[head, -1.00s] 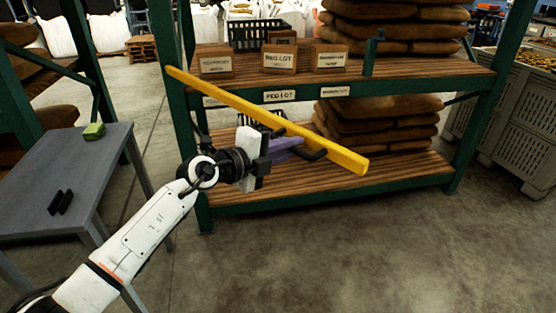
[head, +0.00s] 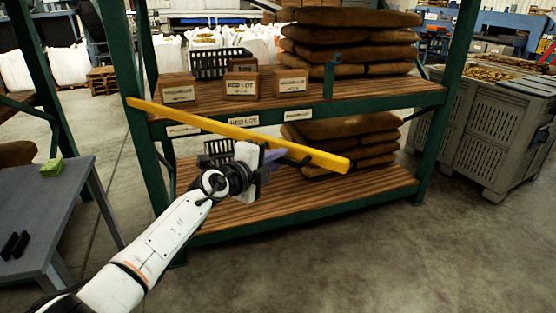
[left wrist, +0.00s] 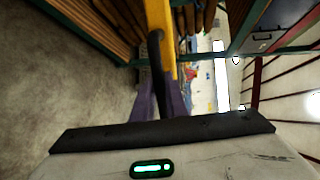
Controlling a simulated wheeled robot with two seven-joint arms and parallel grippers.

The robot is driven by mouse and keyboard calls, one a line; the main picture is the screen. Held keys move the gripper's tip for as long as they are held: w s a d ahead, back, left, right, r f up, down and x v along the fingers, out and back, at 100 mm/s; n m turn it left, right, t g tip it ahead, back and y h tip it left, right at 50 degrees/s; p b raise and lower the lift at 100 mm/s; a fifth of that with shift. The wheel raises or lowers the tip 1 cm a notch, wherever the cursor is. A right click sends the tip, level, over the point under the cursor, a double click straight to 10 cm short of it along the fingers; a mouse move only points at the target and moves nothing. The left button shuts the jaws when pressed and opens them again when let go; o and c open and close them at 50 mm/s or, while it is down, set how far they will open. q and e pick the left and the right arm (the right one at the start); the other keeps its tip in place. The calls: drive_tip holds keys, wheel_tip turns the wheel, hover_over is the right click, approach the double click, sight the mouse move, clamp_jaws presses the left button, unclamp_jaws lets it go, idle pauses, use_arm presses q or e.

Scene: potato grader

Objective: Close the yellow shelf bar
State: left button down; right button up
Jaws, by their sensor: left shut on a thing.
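The yellow shelf bar (head: 240,135) starts at the green shelf's left post and slants out in front of the shelf. Its right end (head: 340,164) stands free, away from the right post (head: 440,110). My left gripper (head: 276,158) is below the bar near its free end, its purple fingers shut on the bar's black handle. In the left wrist view, the yellow bar (left wrist: 160,25) and the dark handle (left wrist: 157,75) show between and beyond the fingers (left wrist: 160,100). The gripper body partly hides the lower shelf. My right gripper is not in view.
The rack's upper shelf (head: 210,103) holds small labelled boxes (head: 242,86), a black crate (head: 220,63), brown sacks (head: 350,40) and a green upright piece (head: 330,75). A grey table (head: 60,205) stands left, a grey bin (head: 480,130) right. The floor (head: 400,260) in front is clear.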

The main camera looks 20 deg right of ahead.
use_arm(q)
drive_tip(key=shift+r, duration=0.1)
drive_tip(key=c, duration=1.8)
unclamp_jaws()
drive_tip(key=shift+a, duration=0.1)
drive_tip(key=shift+o, duration=0.2)
drive_tip(key=v, duration=1)
drive_tip(key=shift+p, duration=0.35)
drive_tip(key=shift+s, duration=0.1)
